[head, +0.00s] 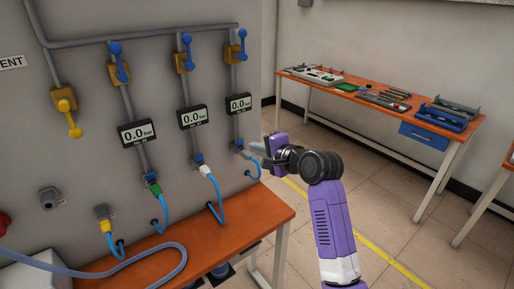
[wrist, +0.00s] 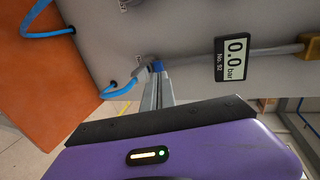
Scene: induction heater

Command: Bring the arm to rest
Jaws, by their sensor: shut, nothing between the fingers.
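My arm, purple and black, reaches up and to the left in the head view. My gripper (head: 256,150) is shut and empty, with its fingertips pointing at the grey panel (head: 215,75). The fingers also show in the wrist view (wrist: 158,92), close to a blue panel fitting (wrist: 157,67) with a hose connector at it. I cannot tell whether the fingertips touch the connector.
The panel carries pressure displays (head: 239,104) reading 0.0 bar, blue-handled valves (head: 242,42), and blue hoses (head: 217,207). An orange bench (head: 240,220) stands below it. A tool table (head: 440,118) stands at the back right. Open floor (head: 370,180) lies between them.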

